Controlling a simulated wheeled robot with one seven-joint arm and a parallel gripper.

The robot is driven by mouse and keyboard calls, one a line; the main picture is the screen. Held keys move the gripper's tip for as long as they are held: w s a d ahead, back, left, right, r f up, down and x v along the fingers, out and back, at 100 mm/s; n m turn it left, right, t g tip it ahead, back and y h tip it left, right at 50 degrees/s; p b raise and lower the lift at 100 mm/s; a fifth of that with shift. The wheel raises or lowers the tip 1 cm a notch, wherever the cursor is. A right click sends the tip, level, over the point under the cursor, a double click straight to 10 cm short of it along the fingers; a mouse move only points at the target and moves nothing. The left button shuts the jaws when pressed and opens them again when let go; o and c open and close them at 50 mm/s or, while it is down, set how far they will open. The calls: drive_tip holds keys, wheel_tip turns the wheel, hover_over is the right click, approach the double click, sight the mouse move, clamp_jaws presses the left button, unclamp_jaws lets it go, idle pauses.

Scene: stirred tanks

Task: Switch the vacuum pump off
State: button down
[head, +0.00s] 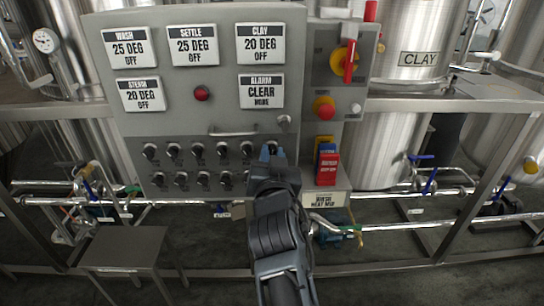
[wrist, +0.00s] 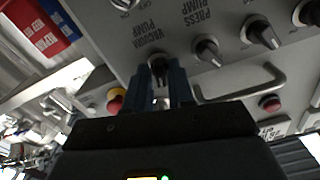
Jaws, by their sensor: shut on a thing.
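The vacuum pump knob (wrist: 158,63) is a small dark rotary switch on the grey panel, with its "VACUUM PUMP" label beside it in the wrist view. My gripper (wrist: 160,78) has its two blue-grey fingers on either side of this knob and is shut on it. In the head view my gripper (head: 270,152) reaches the upper right end of the knob rows, and its fingers mostly hide the knob there. Which way the knob points is hard to tell.
The control panel (head: 225,115) holds several other knobs close by, including the press pump knob (wrist: 207,50). A panel handle (wrist: 240,85) is near my fingers. A red mushroom button (head: 323,107) and red tags (head: 328,168) are right of the gripper. A stool (head: 130,249) stands lower left.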

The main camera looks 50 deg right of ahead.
drive_tip(key=shift+r+n, duration=0.1)
drive_tip(key=shift+n, duration=4.1)
drive_tip(key=c, duration=1.2)
unclamp_jaws()
drive_tip(key=b+v, duration=0.2)
drive_tip(key=v, duration=0.5)
drive_tip(key=shift+s+a, duration=0.2)
drive_tip(key=shift+a, duration=0.15)
